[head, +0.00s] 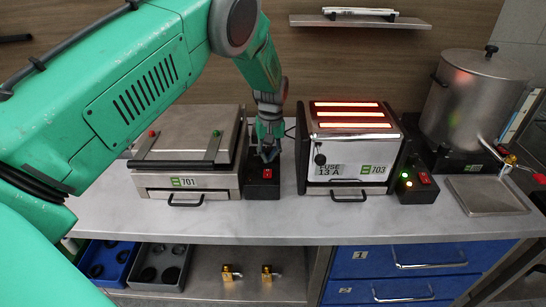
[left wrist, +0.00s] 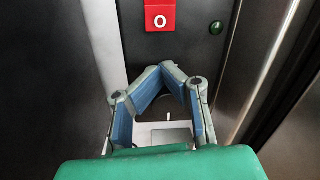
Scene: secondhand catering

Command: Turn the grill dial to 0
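The grill (head: 195,130) stands on the counter, lid down, with tag 701 on its front. Its black control box (head: 262,190) is at its right side, with a red switch (head: 267,173). In the left wrist view the red switch (left wrist: 160,15) reads 0. My left gripper (head: 268,153) points down at the top of this box, just behind the switch. In the left wrist view its blue fingertips (left wrist: 166,70) come together over the dark panel below the switch. I cannot make out the grill dial; the gripper covers that spot. My right gripper is not in view.
A toaster (head: 348,180) tagged 703, slots glowing, stands right of the control box, with its own box (head: 416,187) beside it. A large pot (head: 465,100) and a metal tray (head: 485,195) are further right. Bare counter (head: 240,225) lies in front.

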